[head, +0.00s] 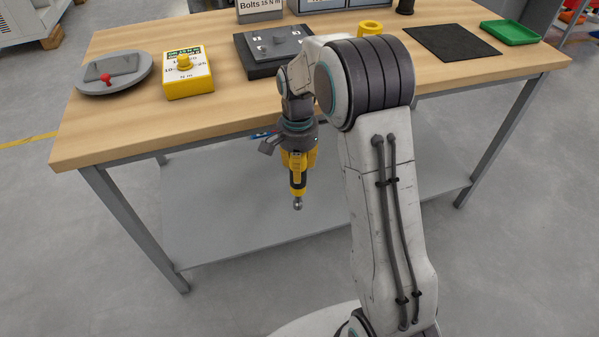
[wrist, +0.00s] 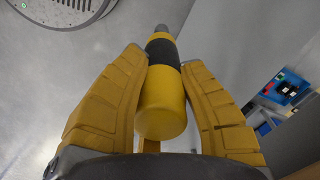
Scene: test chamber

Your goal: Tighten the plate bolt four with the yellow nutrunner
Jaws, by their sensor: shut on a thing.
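My gripper (head: 299,158) is shut on the yellow nutrunner (head: 298,180). It hangs in front of the workbench's near edge, below the top, with the nutrunner's metal socket end pointing down. In the wrist view the nutrunner (wrist: 163,105) sits between the two yellow fingers, its black band and grey tip beyond them. The grey bolt plate (head: 272,42) lies on a dark block on the bench, up and left of my arm. It bears small white labels; their numbers are too small to read, and my arm hides its right side. I cannot tell which bolt is number four.
A "Bolts 16 N m" sign (head: 260,8) stands behind. Right are a yellow ring (head: 370,28), dark mat (head: 452,42) and green tray (head: 511,33).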

